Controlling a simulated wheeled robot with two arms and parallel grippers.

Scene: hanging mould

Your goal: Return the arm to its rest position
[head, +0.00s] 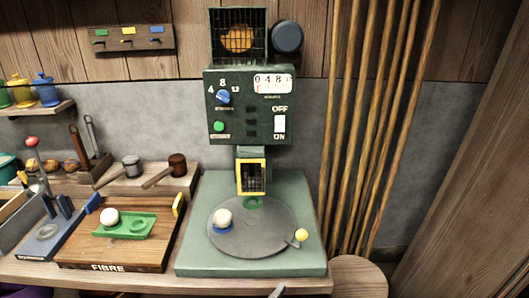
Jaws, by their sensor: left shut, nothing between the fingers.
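A small grey tip at the bottom edge of the head view looks like my left gripper (277,291). It is in front of the bench, below the green machine (190,240), and touches nothing that I can see. It appears shut and empty, with most of it cut off by the frame. My right gripper is not in view. The machine has a grey round plate (252,235), with a white ball (222,217) on a blue ring at its left. A second white ball (110,217) sits in the green two-hollow tray (130,232); the right hollow is empty.
The wooden FIBRE board (95,250) carries the tray. A yellow-knobbed lever (301,235) sits at the plate's right. Mallets (170,171) and a red-knobbed press (32,142) stand left. Tall poles (365,120) lean behind a round wooden top (358,277), which is bare.

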